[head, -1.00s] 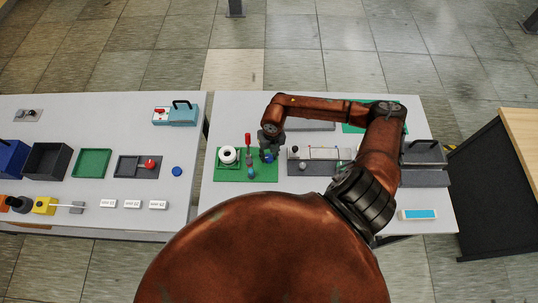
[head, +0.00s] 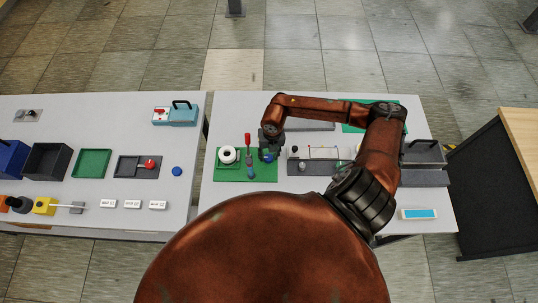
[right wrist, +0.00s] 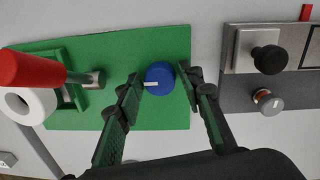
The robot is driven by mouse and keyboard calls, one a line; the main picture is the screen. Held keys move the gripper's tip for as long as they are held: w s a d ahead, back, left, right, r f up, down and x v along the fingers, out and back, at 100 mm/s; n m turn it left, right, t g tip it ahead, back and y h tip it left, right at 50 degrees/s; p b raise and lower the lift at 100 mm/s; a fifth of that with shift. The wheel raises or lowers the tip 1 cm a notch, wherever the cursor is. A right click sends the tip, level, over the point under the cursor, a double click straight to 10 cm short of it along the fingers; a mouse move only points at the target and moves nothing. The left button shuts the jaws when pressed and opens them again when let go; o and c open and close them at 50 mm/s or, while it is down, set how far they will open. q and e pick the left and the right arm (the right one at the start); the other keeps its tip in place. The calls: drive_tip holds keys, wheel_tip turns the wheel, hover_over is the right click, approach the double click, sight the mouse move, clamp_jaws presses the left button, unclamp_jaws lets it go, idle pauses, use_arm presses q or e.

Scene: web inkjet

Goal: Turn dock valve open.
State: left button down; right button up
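A round blue knob (right wrist: 160,78) with a white mark on its top stands on a green board (right wrist: 75,50); it is the likely valve, though no label shows. In the head view the green board (head: 228,176) lies at the front left of the right table. My right gripper (right wrist: 159,72) is over the board, its fingertips on either side of the knob. In the head view my right gripper (head: 268,150) partly hides the knob. My left gripper is not in view.
A red-handled lever (right wrist: 25,70) and a white roll (right wrist: 35,102) stand left of the knob. A grey panel with a black knob (right wrist: 268,59) and a silver knob (right wrist: 268,102) lies to the right. The left table (head: 105,185) holds trays and boxes.

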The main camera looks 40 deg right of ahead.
sight(271, 156)
drive_tip(key=shift+o, duration=1)
wheel_tip(271, 156, up, 12)
drive_tip(key=shift+s+d, duration=0.2)
drive_tip(key=shift+d, duration=0.1)
